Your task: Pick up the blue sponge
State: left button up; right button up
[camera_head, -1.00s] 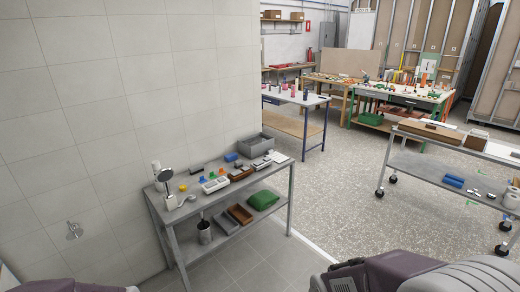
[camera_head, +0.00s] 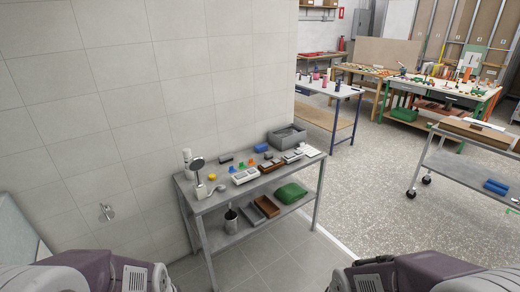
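A small blue block (camera_head: 261,148), which looks like the blue sponge, lies on the top of the grey table (camera_head: 216,203) against the tiled wall. It is near the back edge, just left of a grey open bin. Parts of my two arms show at the bottom left and bottom right, well short of the table. Neither gripper's fingers are in view.
A wheeled cart (camera_head: 459,164) stands right. Floor between is clear.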

aim_at(259, 148)
jog(key=i+l, duration=0.25)
jog(key=i, duration=0.35)
jog(key=i+l, duration=0.25)
jog(key=i, duration=0.4)
jog(key=i+l+z, duration=0.1)
jog(key=i+l, duration=0.15)
jog(key=i, duration=0.35)
jog(key=i+l, duration=0.2)
jog(key=i, duration=0.45)
jog(key=i+l, duration=0.2)
jog(key=i, duration=0.45)
jog(key=i+l+z, duration=0.1)
jog(key=i, duration=0.5)
jog(key=l, duration=0.1)
